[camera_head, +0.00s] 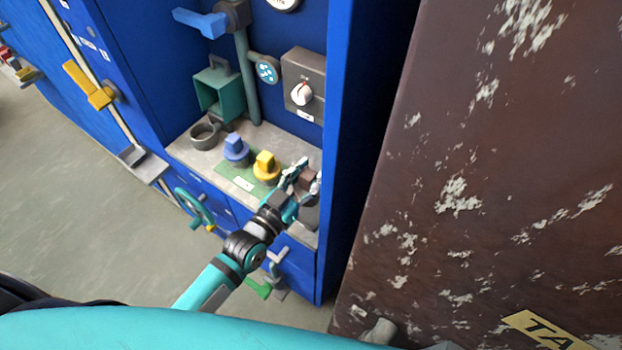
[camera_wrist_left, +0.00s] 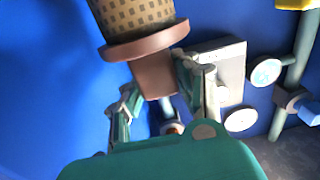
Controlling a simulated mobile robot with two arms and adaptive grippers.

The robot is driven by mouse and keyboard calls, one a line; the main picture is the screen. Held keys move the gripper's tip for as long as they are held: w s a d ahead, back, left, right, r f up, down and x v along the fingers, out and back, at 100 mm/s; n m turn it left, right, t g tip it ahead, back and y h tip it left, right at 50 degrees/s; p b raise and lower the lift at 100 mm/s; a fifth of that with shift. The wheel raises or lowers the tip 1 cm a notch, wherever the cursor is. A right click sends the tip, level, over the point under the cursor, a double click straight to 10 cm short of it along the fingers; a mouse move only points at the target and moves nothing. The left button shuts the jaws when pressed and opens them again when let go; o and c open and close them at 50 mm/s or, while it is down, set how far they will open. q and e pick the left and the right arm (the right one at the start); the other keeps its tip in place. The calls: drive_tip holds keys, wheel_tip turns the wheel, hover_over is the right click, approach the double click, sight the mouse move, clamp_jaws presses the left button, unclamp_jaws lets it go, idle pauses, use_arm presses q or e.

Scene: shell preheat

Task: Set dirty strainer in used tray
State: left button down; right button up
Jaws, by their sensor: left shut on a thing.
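My left gripper (camera_head: 298,178) is shut on the dirty strainer (camera_head: 309,177) at the right end of the grey counter. In the left wrist view, the left gripper (camera_wrist_left: 160,82) has its two fingers on either side of the brown block handle of the strainer (camera_wrist_left: 146,42). The strainer has a brown flange and a tan mesh body with dark speckles, and looks tilted there. A dark grey piece (camera_head: 309,215), partly hidden by the gripper, lies just below it; I cannot tell if it is the used tray. My right gripper is not in view.
A blue plug-like piece (camera_head: 236,150) and a yellow one (camera_head: 265,167) stand on a labelled green mat (camera_head: 228,172) left of the gripper. A grey ring cup (camera_head: 205,136) stands further left. The blue cabinet side wall (camera_head: 345,150) rises close on the right.

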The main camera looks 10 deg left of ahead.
sight(305, 190)
use_arm(q)
drive_tip(key=f, duration=0.3)
drive_tip(key=shift+w+d, duration=0.25)
drive_tip(key=shift+w, duration=0.15)
drive_tip(key=shift+f, duration=0.4)
drive_tip(key=c, duration=1)
unclamp_jaws()
drive_tip(key=shift+o, duration=0.2)
drive_tip(key=shift+s+a+r, duration=0.1)
drive_tip(key=shift+s, duration=0.1)
drive_tip(key=b+v, duration=0.1)
drive_tip(key=v, duration=1)
drive_tip(key=shift+s+a, duration=0.15)
drive_tip(key=shift+s, duration=0.15)
